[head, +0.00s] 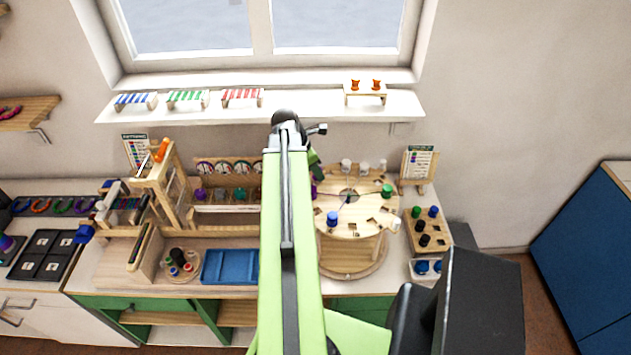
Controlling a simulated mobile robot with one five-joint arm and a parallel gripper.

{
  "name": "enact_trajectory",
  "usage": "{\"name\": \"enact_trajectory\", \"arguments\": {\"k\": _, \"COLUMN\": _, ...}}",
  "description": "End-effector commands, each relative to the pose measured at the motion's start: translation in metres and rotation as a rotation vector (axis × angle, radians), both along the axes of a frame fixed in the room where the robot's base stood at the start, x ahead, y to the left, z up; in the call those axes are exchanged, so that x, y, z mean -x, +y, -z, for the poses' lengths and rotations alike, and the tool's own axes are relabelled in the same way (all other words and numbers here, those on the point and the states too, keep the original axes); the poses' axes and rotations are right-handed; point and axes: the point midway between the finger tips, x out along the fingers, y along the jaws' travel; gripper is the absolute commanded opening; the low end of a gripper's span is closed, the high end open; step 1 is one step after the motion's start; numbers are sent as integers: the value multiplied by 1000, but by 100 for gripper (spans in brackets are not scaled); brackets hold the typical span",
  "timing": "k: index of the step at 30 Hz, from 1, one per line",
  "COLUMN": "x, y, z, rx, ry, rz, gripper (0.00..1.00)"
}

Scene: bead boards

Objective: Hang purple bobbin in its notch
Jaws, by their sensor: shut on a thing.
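My green arm rises through the middle of the head view and hides most of my gripper (316,172). Only a dark and green part of the gripper shows, just right of the arm. It is shut on the purple bobbin (314,189), of which a small sliver shows below it, at the left side of the round wooden board. The round board (352,232) has dark notches around its top. A blue bobbin (332,218), a green bobbin (387,190) and several white ones (346,165) stand around its rim. Whether the purple bobbin touches the board is hidden.
Right of the board stand a pattern card (418,163) and a wooden block (424,246) with green, blue and black bobbins. On the left are a blue tray (230,266), a wooden frame (165,190) and a rack of bobbins (226,208). A window shelf (220,111) runs behind.

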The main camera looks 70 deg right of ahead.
Motion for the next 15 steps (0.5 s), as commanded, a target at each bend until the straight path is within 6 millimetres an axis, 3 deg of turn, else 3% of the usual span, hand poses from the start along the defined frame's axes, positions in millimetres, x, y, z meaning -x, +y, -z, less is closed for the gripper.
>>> {"name": "enact_trajectory", "arguments": {"k": 1, "x": 0, "y": 0, "z": 20, "rx": 0, "ry": 0, "rz": 0, "gripper": 0}}
{"name": "enact_trajectory", "arguments": {"k": 3, "x": 0, "y": 0, "z": 28, "rx": 0, "ry": 0, "rz": 0, "gripper": 0}}
{"name": "enact_trajectory", "arguments": {"k": 14, "x": 1, "y": 0, "z": 28, "rx": 0, "ry": 0, "rz": 1, "gripper": 0}}
{"name": "enact_trajectory", "arguments": {"k": 15, "x": 1, "y": 0, "z": 28, "rx": 0, "ry": 0, "rz": 1, "gripper": 31}}
